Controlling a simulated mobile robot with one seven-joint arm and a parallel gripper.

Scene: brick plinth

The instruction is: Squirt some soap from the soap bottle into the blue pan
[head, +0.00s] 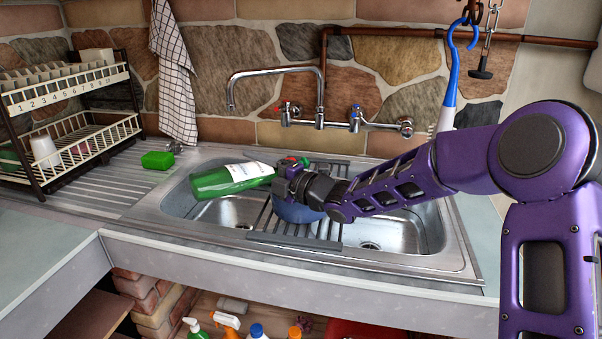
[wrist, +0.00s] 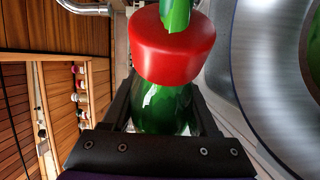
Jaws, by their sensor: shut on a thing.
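The soap bottle (head: 225,180) is green with a white label. It lies nearly level in the air above the sink, its base to the left and its neck end at my gripper (head: 284,182). My gripper is shut on the bottle. In the wrist view the green bottle body (wrist: 165,108) sits between the fingers, with a red collar (wrist: 172,48) and green nozzle beyond it. The blue pan (head: 297,211) is below my gripper on the sink's rack, partly hidden by my gripper and arm. No soap stream shows.
A dark slatted rack (head: 290,241) spans the metal sink (head: 424,225). A tap (head: 320,110) stands behind it. A blue-and-white brush (head: 450,85) hangs near my arm.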

